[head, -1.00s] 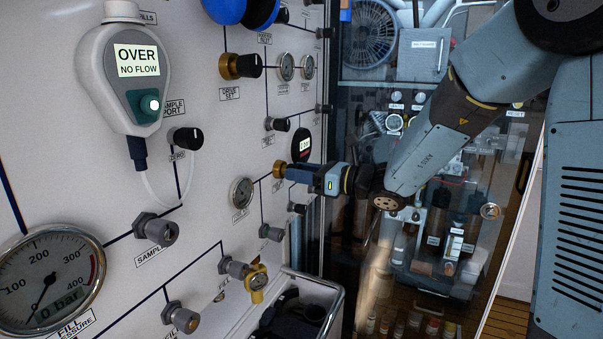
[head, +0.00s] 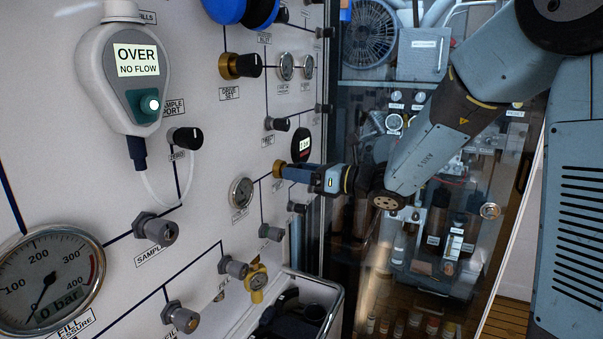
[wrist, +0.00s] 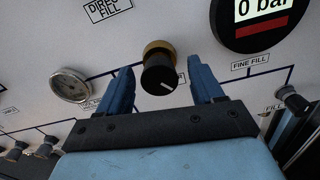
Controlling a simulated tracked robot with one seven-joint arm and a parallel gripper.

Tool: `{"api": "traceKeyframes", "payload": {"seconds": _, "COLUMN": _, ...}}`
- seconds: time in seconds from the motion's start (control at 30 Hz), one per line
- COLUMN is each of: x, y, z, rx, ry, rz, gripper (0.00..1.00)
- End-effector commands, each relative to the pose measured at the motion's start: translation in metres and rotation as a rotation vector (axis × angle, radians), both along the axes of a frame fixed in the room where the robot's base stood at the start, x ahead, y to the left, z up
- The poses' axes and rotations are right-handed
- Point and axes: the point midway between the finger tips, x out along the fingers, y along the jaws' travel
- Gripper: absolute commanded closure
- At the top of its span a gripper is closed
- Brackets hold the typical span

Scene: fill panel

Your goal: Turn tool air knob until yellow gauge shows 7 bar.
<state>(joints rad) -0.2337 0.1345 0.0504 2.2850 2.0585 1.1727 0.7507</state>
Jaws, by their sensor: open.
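A black knob with a brass collar (wrist: 158,74) stands between my open fingers in the wrist view. Its white pointer line shows. Its label is mostly hidden behind it and my finger, so I cannot read which knob it is. In the head view its brass collar (head: 279,169) shows at my fingertips. My gripper (head: 287,172) points at the panel; in the wrist view its blue fingers (wrist: 163,82) are apart, one on each side of the knob, with no clear contact.
A round gauge (wrist: 70,86) sits left of the knob and a black digital display reading 0 bar (wrist: 262,16) at upper right. A smaller knob (wrist: 293,100) is at right. A handheld meter (head: 128,75) reads OVER, NO FLOW.

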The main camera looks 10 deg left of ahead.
Motion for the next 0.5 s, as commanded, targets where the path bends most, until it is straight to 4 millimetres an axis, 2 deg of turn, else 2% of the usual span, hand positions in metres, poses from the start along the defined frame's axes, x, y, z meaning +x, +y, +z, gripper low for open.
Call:
{"api": "traceKeyframes", "payload": {"seconds": 0.17, "x": -0.001, "y": -0.002, "z": 0.000, "rx": 0.000, "ry": 0.000, "rz": 0.000, "gripper": 0.33}}
{"api": "traceKeyframes", "payload": {"seconds": 0.27, "x": -0.003, "y": -0.010, "z": 0.000, "rx": -0.002, "ry": -0.001, "rz": -0.002, "gripper": 0.33}}
{"api": "traceKeyframes", "payload": {"seconds": 0.5, "x": -0.016, "y": -0.049, "z": 0.000, "rx": -0.001, "ry": -0.001, "rz": -0.003, "gripper": 0.33}}
